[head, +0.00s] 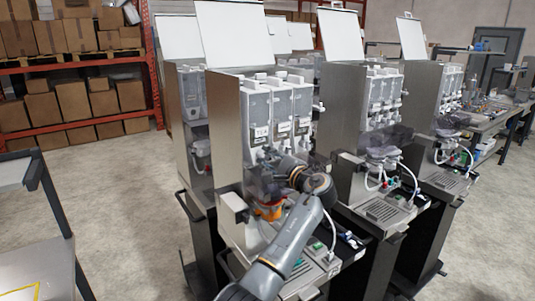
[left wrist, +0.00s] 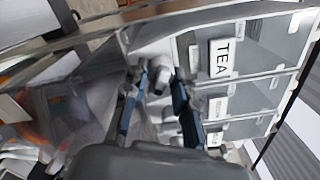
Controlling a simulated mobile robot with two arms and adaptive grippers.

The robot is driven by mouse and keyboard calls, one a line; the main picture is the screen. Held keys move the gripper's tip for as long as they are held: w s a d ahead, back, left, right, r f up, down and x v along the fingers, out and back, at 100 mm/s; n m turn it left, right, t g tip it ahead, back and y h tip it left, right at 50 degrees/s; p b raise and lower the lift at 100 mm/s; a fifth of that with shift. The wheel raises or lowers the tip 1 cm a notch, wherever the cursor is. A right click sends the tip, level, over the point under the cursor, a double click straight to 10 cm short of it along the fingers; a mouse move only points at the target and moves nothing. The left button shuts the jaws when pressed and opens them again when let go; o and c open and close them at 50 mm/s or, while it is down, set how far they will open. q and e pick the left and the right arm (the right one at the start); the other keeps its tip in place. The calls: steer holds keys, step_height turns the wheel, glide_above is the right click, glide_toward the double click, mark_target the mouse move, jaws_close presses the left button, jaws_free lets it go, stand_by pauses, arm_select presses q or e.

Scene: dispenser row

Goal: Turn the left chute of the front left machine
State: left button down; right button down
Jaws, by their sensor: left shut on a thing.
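The front left machine (head: 229,125) has a row of clear canisters with white chutes below them. My left gripper (head: 270,160) reaches up to its left chute, and the arm covers part of the machine's lower front. In the left wrist view the two fingers of my left gripper (left wrist: 157,105) stand on either side of a white chute (left wrist: 157,72), shut on it. The chute is beside the canister labelled TEA (left wrist: 222,57). How far the chute is turned is hard to tell. My right gripper is not in view.
A second machine (head: 340,110) and a third (head: 416,95) stand close on the right. A drip tray (head: 300,278) and a white hose (head: 331,228) are low on the front left machine. A table (head: 20,235) is at left, with open floor between.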

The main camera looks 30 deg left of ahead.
arm_select(q)
steer(key=shift+f, duration=0.1)
stand_by(0.4)
steer(key=c, duration=1.4)
jaws_free()
steer(key=shift+d, duration=0.1)
steer(key=v, duration=1.1)
steer(key=shift+s+d, duration=0.2)
steer(key=shift+d, duration=0.15)
